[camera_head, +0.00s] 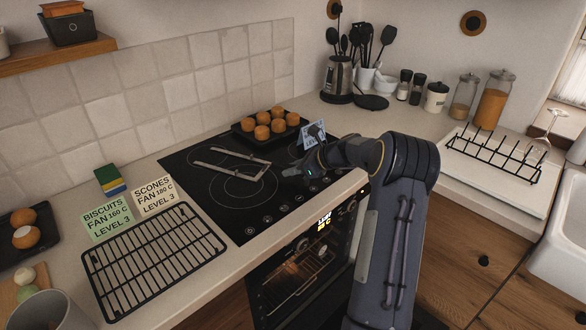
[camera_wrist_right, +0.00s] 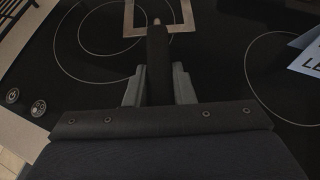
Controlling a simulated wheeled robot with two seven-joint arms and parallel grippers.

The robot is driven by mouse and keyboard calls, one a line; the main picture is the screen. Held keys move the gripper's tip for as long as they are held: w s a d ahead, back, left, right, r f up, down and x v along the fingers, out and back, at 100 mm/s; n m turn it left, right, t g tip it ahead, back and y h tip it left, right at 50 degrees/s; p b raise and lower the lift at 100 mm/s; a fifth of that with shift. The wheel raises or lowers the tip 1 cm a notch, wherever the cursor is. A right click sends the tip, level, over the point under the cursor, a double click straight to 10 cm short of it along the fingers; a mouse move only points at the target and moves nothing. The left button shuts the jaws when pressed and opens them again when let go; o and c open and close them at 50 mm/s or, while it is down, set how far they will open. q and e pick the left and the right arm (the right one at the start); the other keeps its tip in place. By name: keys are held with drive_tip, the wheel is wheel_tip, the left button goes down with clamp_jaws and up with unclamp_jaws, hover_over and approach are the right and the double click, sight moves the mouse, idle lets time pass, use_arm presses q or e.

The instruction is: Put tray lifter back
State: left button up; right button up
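The tray lifter has a flat metal U-shaped frame (camera_head: 240,158) that lies on or just above the black hob, in front of the tray of buns. Its dark handle (camera_wrist_right: 158,62) shows in the wrist view, running from the metal frame back between my right gripper's fingers. My right gripper (camera_wrist_right: 159,85) has a finger against each side of the handle and looks shut on it. In the head view my right gripper (camera_head: 297,171) is low over the right part of the hob, largely covering the handle. My left gripper is in neither view.
A dark tray with several buns (camera_head: 268,125) is at the back of the hob (camera_head: 205,190). A blue-white card (camera_head: 312,134) stands beside it. An empty cooling rack (camera_head: 150,262) and two label cards are left of the hob. Utensils and jars line the back right.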

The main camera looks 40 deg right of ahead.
drive_tip(key=o, duration=0.4)
drive_tip(key=shift+r, duration=0.35)
drive_tip(key=v, duration=1.2)
drive_tip(key=s+a+r+n+g, duration=0.2)
drive_tip(key=s+a+r+n, duration=0.15)
drive_tip(key=a+n, duration=0.45)
drive_tip(key=s+a+r+n+g, duration=0.15)
drive_tip(key=s+a+n, duration=0.3)
drive_tip(key=a, duration=0.85)
drive_tip(key=s+a+f+n, duration=0.2)
drive_tip(key=s+a+n, duration=0.2)
drive_tip(key=s+n, duration=0.1)
drive_tip(key=s+a+f+n, duration=0.3)
drive_tip(key=s+a+n, duration=0.1)
drive_tip(key=s+n, duration=0.2)
drive_tip(key=s+a+f+n+g+h, duration=0.1)
drive_tip(key=s+a+f+n, duration=0.1)
drive_tip(key=s+a+n, duration=0.2)
drive_tip(key=shift+s+a+f+n+b, duration=0.2)
drive_tip(key=shift+s+n, duration=0.2)
drive_tip(key=shift+s, duration=0.35)
drive_tip(key=shift+s+a+f+n+b, duration=0.1)
drive_tip(key=shift+s+a+n+b, duration=0.2)
drive_tip(key=shift+s, duration=0.4)
drive_tip(key=shift+d, duration=0.1)
